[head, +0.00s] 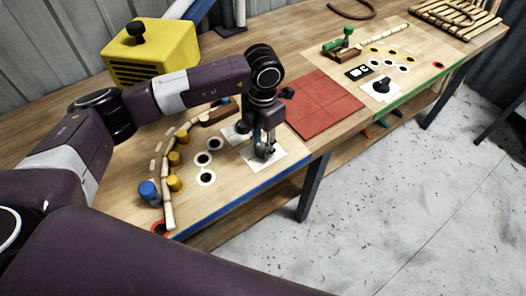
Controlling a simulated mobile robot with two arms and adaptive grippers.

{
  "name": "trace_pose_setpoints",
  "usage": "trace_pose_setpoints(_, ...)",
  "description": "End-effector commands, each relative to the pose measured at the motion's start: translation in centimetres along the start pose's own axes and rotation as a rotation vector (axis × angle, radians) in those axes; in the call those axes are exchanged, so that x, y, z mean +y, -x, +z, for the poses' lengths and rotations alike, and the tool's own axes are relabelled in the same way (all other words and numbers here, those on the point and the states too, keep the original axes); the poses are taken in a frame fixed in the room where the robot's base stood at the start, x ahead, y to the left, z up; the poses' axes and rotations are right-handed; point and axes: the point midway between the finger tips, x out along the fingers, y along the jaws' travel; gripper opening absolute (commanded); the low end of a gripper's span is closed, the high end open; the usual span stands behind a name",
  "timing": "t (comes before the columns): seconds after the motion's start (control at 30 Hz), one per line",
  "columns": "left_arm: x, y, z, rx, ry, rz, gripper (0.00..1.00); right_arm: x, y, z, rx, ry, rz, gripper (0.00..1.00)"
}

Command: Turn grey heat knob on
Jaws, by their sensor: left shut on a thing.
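My left gripper (265,147) reaches down over a white plate (285,157) near the front edge of the wooden bench. Its fingers are shut on a small grey knob on that plate. The fingers cover most of the knob, so its pointing angle cannot be told. My right gripper is not in view.
A curved rattan strip (168,210) runs past several yellow pegs and a blue peg (149,192). A yellow box (155,52) with a black knob stands behind. A red mat (318,103) lies to the right. Farther right are a black knob (381,87) and a green clamp (346,42).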

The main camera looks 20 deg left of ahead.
Motion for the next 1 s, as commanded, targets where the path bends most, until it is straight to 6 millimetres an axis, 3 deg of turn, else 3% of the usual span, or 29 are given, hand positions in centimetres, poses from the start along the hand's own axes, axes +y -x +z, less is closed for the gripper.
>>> trace_pose_setpoints(0.03, 0.1, -0.5, 0.1, -0.004, -0.042, 0.003, 0.04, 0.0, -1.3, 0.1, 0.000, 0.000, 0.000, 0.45)
trace_pose_setpoints(0.1, 0.1, -0.5, 0.1, -0.003, -0.099, 0.002, 0.04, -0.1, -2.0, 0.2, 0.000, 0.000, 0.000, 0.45)
trace_pose_setpoints(0.4, 0.1, -0.2, 0.1, -0.003, -0.285, 0.002, 0.04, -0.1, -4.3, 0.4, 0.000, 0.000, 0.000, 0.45)
trace_pose_setpoints(1.0, 0.1, 0.1, 0.0, -0.001, -0.377, 0.002, 0.04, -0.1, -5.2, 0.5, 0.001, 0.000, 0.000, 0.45)
